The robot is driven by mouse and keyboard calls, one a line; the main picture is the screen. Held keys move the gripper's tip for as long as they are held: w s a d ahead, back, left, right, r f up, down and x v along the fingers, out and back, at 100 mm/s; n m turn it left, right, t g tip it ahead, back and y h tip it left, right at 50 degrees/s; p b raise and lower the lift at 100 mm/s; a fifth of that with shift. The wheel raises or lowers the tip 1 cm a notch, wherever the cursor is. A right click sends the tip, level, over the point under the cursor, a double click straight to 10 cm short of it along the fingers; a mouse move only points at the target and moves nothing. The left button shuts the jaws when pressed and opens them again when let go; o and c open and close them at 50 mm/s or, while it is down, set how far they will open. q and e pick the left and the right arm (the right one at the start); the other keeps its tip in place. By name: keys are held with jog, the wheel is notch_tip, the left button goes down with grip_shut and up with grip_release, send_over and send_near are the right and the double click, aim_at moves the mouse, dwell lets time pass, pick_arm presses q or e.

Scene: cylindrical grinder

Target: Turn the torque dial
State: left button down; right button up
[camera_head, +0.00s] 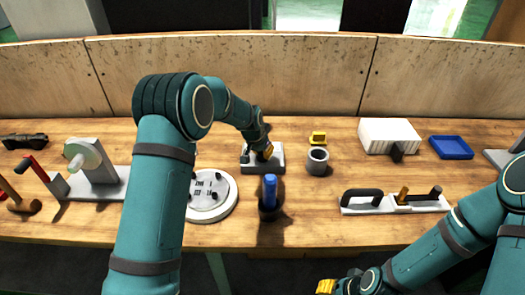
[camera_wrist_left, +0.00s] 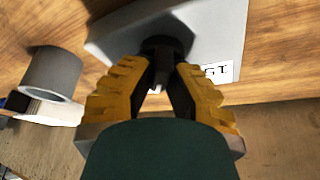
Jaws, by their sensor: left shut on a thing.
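The torque dial is a dark knob (camera_wrist_left: 165,45) on a grey base (camera_wrist_left: 220,25) with a white lettered label (camera_wrist_left: 218,71). In the head view the grey base (camera_head: 274,168) lies mid-table and the knob is mostly hidden. My left gripper (camera_head: 266,153) reaches down over it. In the left wrist view its yellow fingers (camera_wrist_left: 158,75) are shut on the dark knob, one on each side. My right gripper (camera_head: 325,287) shows only partly at the bottom edge, with a yellow fingertip. Its opening cannot be seen.
A grey cup (camera_head: 317,162) and a small yellow part (camera_head: 318,138) stand just right of the base. A blue-handled tool in a dark holder (camera_head: 269,195) is in front. A round white plate (camera_head: 222,203) is at left.

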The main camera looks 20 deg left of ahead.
pick_arm(q)
jog(key=n+y+p, duration=0.1)
jog(key=n, duration=0.2)
jog(key=shift+d, duration=0.1)
jog(key=shift+s+f+n+y+p, duration=0.1)
jog(key=shift+n+y+p, duration=0.5)
jog(key=shift+n, duration=1)
jog(key=c, duration=0.9)
grip_release()
jog(key=shift+c, duration=0.2)
jog(key=v, duration=1.2)
jog(key=shift+d, duration=0.15)
